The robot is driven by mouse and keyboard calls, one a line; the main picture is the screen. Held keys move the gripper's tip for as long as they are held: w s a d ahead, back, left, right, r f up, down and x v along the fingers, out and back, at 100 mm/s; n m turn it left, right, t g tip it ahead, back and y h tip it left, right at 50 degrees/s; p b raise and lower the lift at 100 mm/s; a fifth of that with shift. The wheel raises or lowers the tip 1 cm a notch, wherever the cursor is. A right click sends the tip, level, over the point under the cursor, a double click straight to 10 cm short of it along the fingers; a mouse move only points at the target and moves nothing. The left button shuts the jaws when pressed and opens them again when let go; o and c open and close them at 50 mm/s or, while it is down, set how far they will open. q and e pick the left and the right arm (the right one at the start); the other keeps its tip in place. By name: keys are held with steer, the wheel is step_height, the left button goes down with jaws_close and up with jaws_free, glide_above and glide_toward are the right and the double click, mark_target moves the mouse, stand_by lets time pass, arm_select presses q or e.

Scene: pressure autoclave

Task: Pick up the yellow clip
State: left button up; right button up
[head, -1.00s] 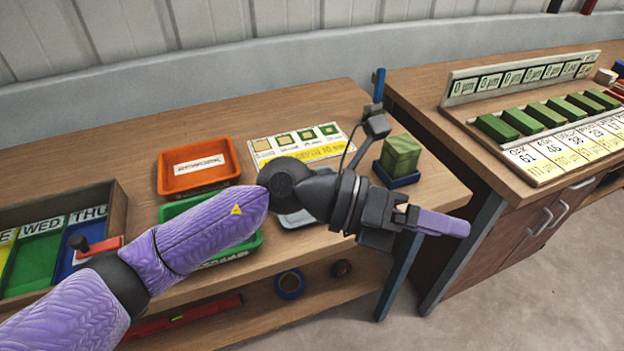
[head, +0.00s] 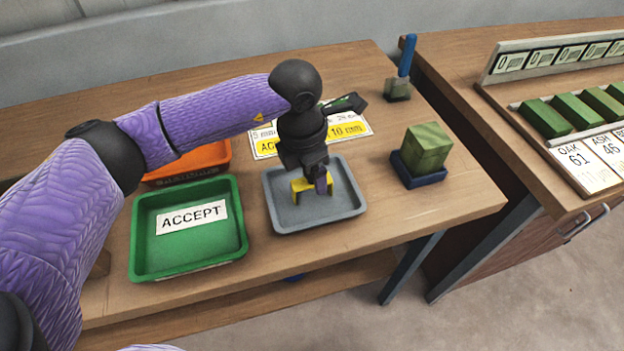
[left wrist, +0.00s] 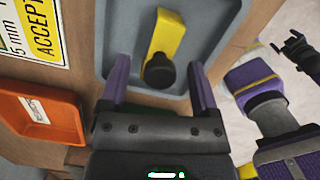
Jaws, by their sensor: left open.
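The yellow clip (head: 299,186) sits in the grey tray (head: 347,206), partly hidden by my left gripper. In the left wrist view the yellow clip (left wrist: 168,32) shows as a yellow strip with a black round knob at its near end. My left gripper (head: 318,188) points down over the tray. In the left wrist view its two purple fingers (left wrist: 158,66) are apart, with the knob between them and no visible contact. My right arm shows at the right of the left wrist view; the black part there (left wrist: 295,46) is too small to read.
A green ACCEPT tray (head: 190,254) stands left of the grey tray, with an orange tray (head: 205,157) behind it. A green block on a blue base (head: 424,180) stands to the right. A printed card (head: 345,130) lies behind. A blue-handled tool (head: 407,56) stands at the back.

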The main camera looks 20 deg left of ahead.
arm_select(q)
steer(key=shift+f, duration=0.45)
steer(key=shift+w, duration=0.1)
steer(key=shift+r, duration=0.1)
jaws_close()
steer(key=shift+d, duration=0.1)
